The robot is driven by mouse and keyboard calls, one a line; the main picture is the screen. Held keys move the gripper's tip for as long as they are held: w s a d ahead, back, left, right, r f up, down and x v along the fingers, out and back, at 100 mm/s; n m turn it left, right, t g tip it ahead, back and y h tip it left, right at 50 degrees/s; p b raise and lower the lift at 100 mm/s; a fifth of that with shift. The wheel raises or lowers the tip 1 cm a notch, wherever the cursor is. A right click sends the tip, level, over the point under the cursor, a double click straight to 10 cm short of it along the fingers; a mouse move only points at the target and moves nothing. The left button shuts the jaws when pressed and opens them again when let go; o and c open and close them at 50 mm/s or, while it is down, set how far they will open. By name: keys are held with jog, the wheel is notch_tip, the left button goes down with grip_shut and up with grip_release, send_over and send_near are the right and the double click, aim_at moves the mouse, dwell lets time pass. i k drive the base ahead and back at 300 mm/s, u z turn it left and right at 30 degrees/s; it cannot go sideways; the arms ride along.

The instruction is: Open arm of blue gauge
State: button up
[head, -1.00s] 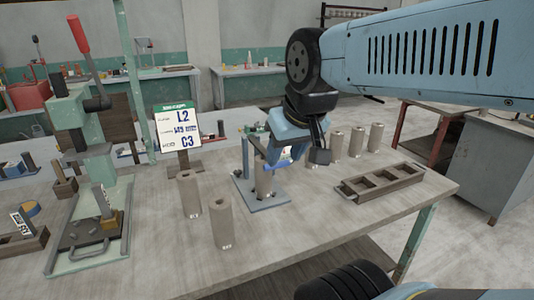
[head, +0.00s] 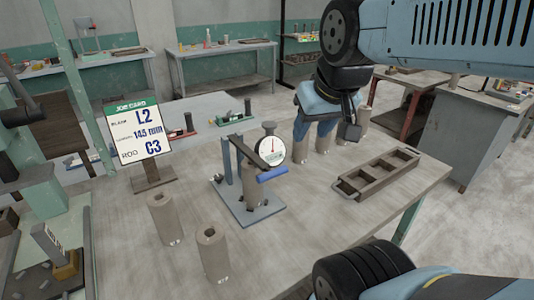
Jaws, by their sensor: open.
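The gauge stands mid-table on a blue-grey base plate (head: 262,214) with upright posts (head: 227,160). Its dark arm (head: 245,151) reaches from the post over a clay cylinder (head: 254,192) on the plate. A round white dial (head: 272,150) with a red needle and a blue handle (head: 272,174) sit at the arm's outer end. The arm looks lowered across the cylinder; whether it touches the cylinder I cannot tell. My gripper (head: 316,124) is open, to the right of and behind the dial, in front of some clay cylinders. Its fingertips are hard to make out.
Two clay cylinders (head: 212,255) stand at the front left, and several more (head: 361,119) behind my gripper. A job card (head: 139,130) stands left of the gauge. A compartmented tray (head: 376,174) lies at the right. The tabletop between gauge and tray is clear.

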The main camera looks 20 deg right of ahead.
aim_at(258, 162)
jog(key=u, duration=0.9)
jog(key=k, duration=1)
jog(key=z, duration=0.4)
